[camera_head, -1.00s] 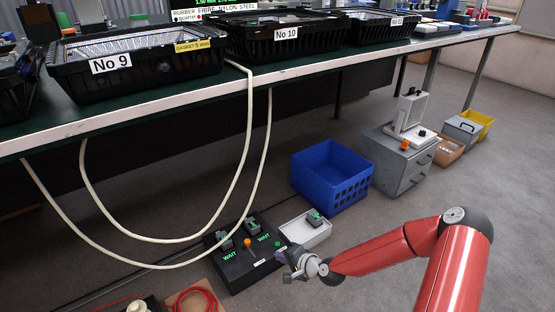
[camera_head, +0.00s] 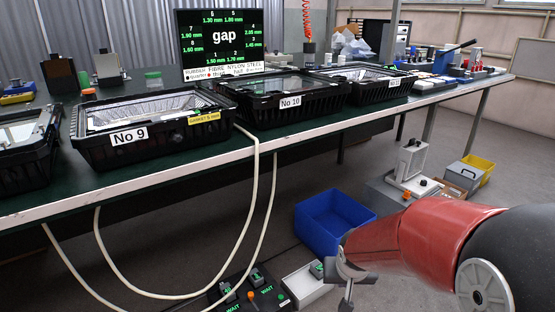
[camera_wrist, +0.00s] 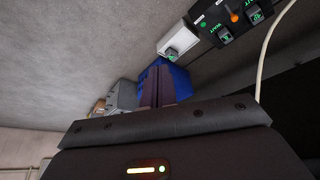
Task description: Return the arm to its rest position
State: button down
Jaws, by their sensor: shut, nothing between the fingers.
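My red arm (camera_head: 420,240) reaches in from the right of the head view, raised in front of the floor area. My gripper (camera_head: 347,272) hangs at its end near the bottom of that view, small and partly cut by the frame edge. In the wrist view my gripper (camera_wrist: 158,86) shows as two dark fingers held together. Nothing is seen between them. The fingers overlap the blue crate (camera_wrist: 181,82) in that view but hold no part of it.
The blue crate (camera_head: 330,222) stands on the floor behind my gripper. The green bench (camera_head: 300,142) bears black housings, including No 10 (camera_head: 290,110). Pale hoses (camera_head: 262,210) hang from it.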

jog(key=s+r+t+p, duration=0.1)
jog(key=s+r+p, duration=0.2)
jog(key=s+r, duration=1.5)
jog(key=shift+a+r+n+y+p, duration=0.2)
jog(key=shift+r+n+y+p, duration=0.1)
jog(key=shift+n, duration=0.1)
